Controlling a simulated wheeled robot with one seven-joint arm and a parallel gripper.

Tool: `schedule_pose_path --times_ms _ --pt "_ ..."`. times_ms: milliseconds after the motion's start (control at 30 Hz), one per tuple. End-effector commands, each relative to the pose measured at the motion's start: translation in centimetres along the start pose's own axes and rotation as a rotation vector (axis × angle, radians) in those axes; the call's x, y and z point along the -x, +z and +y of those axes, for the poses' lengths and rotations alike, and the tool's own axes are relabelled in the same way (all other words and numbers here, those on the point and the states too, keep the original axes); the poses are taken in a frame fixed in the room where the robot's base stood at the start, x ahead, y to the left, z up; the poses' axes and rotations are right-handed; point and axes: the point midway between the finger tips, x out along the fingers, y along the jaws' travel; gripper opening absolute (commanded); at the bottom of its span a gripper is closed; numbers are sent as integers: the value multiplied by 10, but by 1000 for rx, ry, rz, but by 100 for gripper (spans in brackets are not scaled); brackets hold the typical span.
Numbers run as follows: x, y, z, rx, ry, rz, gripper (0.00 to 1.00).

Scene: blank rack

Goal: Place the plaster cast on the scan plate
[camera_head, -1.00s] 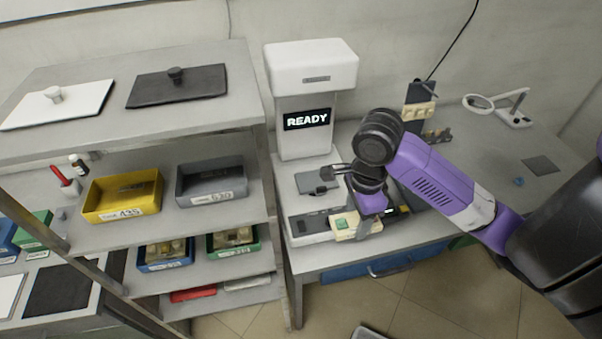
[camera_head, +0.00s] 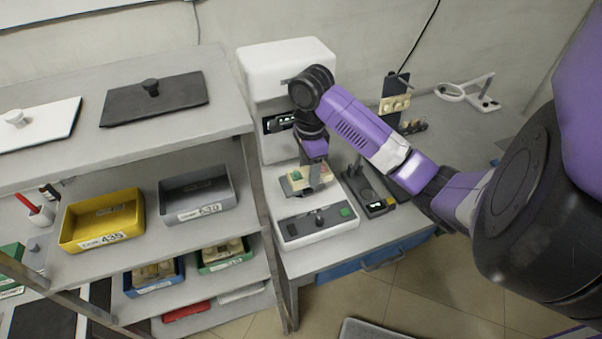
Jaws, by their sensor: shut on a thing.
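The plaster cast (camera_head: 325,182) is a small cream block with a green patch on it. My gripper (camera_head: 314,178) is shut on it, pointing down, over the scanner's bed. The scan plate (camera_head: 287,188) is a dark grey plate on the white scanner; only its left edge shows beside the cast. My gripper and the cast hide the rest. I cannot tell whether the cast touches the plate or hangs just above it.
The white scanner (camera_head: 285,58) stands close behind my arm, its screen partly covered. Its control panel (camera_head: 318,222) is in front. A small dark device (camera_head: 372,203) stands to the right. A shelf rack with a yellow bin (camera_head: 103,220) is at left.

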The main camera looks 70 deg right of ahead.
Motion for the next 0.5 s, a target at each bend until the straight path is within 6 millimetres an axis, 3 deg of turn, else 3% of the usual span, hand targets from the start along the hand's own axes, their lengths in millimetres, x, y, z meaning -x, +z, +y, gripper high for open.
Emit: schedule_pose_path --times_ms 100,300,500 --pt "-2 1 -22 2 -1 2 0" --pt "-2 0 -46 0 -1 2 0" --pt "-12 0 -55 0 0 -1 0"
